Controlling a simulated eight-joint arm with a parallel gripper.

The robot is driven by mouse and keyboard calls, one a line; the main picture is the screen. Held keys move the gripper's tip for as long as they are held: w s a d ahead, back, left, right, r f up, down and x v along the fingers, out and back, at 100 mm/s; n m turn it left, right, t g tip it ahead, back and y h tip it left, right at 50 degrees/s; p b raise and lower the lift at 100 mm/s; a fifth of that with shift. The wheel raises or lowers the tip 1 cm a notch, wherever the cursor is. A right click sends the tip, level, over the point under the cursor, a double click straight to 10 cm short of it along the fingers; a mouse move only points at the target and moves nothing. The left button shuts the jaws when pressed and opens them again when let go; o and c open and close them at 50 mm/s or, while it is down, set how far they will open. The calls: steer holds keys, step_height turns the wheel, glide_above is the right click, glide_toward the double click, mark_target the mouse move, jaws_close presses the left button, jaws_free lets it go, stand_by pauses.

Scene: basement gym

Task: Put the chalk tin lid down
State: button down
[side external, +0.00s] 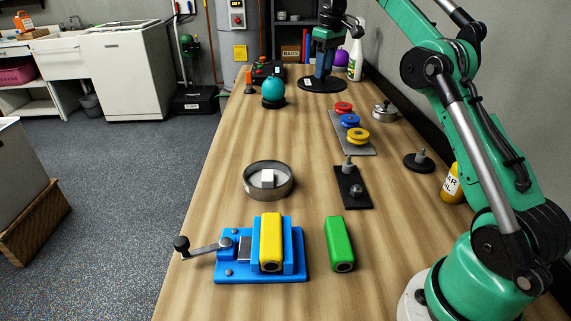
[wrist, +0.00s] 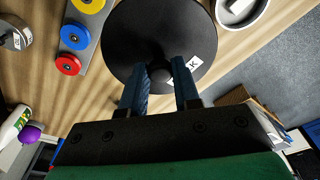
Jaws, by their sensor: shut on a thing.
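The chalk tin lid (wrist: 125,42) is a wide black disc with a central knob and a white label, partly readable. My gripper (wrist: 161,88) has its two blue fingers shut on the knob. In the side view the lid (side external: 312,87) is level at the far part of the table, below my gripper (side external: 322,70). I cannot tell whether it touches the tabletop. A round open metal tin (side external: 288,187) with a white block inside stands nearer the camera; a similar rim (wrist: 222,14) shows at the wrist view's top edge.
A teal ball (side external: 273,87) on a black base stands left of the lid. A spray bottle (side external: 355,62) and a purple ball (side external: 341,58) are behind it. Coloured rings (side external: 350,121) on a grey plate and a silver pot (side external: 384,111) are nearer. Bare wood lies left of the rings.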

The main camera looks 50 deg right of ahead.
step_height(320, 180, down, 20)
steer(key=shift+r, duration=0.15)
stand_by(0.3)
steer(key=c, duration=0.6)
jaws_free()
steer(key=shift+c, duration=0.2)
